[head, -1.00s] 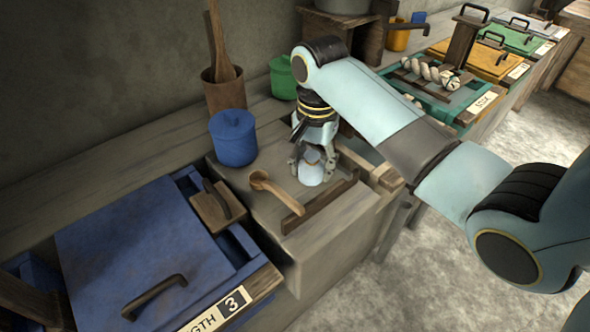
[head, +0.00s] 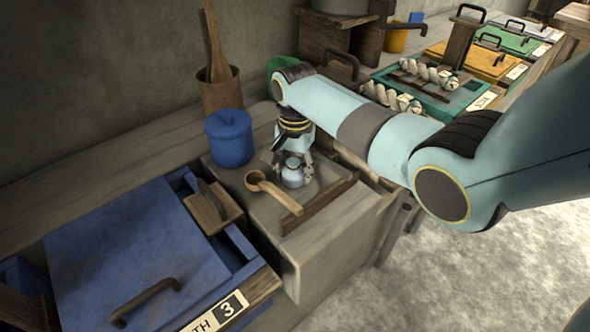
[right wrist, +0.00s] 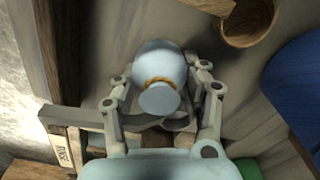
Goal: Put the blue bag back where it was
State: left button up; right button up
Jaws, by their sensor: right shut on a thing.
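The blue bag (head: 293,175) is a small, pale blue round pouch. In the right wrist view the bag (right wrist: 160,68) has a brown cord tied around its neck. My right gripper (head: 291,168) points down with its fingers on both sides of the bag and is shut on it. The bag is over the grey block top (head: 325,176), right of the wooden ladle. I cannot tell whether its underside touches the surface. My left gripper is not in view.
A wooden ladle (head: 272,192) lies close left of the bag, and a dark wooden strip (head: 318,206) lies in front. A blue lidded pot (head: 229,138) stands behind left. A blue box numbered 3 (head: 140,250) is at front left. A green pot (head: 281,65) is partly hidden by my arm.

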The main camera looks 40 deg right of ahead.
jog(key=shift+f, duration=0.15)
jog(key=o, duration=1.3)
